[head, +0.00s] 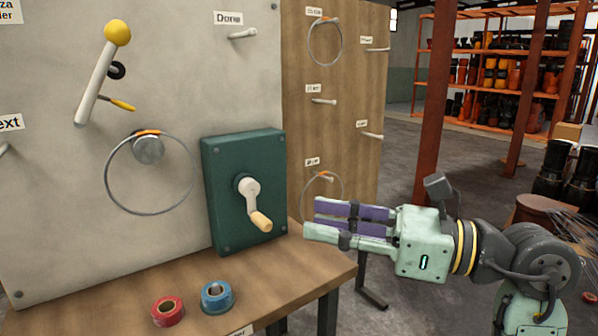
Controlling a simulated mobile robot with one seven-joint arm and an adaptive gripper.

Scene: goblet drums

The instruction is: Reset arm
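My gripper (325,217) is in the head view, right of the middle, at the end of my arm. It points left, towards the board, in front of the gap beside the wooden panel. Its fingers are pale green with purple pads. The broad inner pad of the far finger shows above the near finger, so the fingers stand apart. I see nothing held between them. The fingertips are right of the green crank box (243,190) and look clear of it.
A grey board carries a yellow-knobbed lever (98,82) and a wire ring (107,190) on a round knob. Red tape (168,312) and blue tape (217,297) lie on the wooden table (270,290). A pegged wooden panel (345,90) stands behind. Drums (555,170) and orange shelves (490,130) are at right.

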